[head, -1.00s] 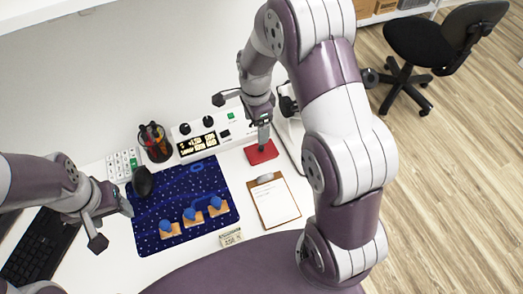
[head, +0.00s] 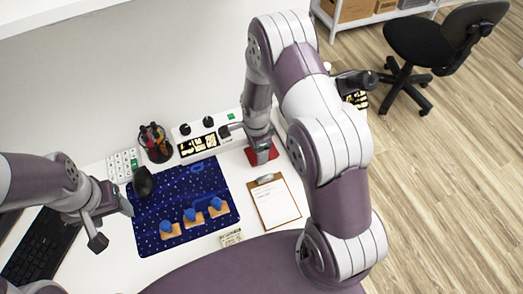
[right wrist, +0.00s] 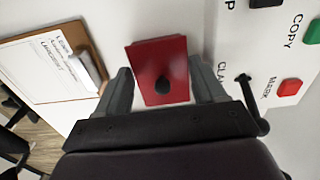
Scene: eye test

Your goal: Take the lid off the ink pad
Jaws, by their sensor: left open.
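The red ink pad (head: 263,157) lies on the white desk below my right gripper. In the right wrist view its flat red top, the lid (right wrist: 158,55), carries a small black knob (right wrist: 162,85). My right gripper (right wrist: 163,82) is open, with one finger on each side of the pad and the knob between them. I see a gap at both fingers; how high they are is hard to tell. In the head view the right gripper (head: 262,146) partly hides the pad. My left gripper (head: 112,224) is open and empty, left of the blue mat.
A clipboard (head: 274,203) lies just in front of the pad. Behind is a white panel (head: 205,146) with stamps and labels. A pen cup (head: 154,142), blue starry mat (head: 160,205) with several blue-knobbed wooden stamps, and keyboard (head: 40,245) are to the left.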

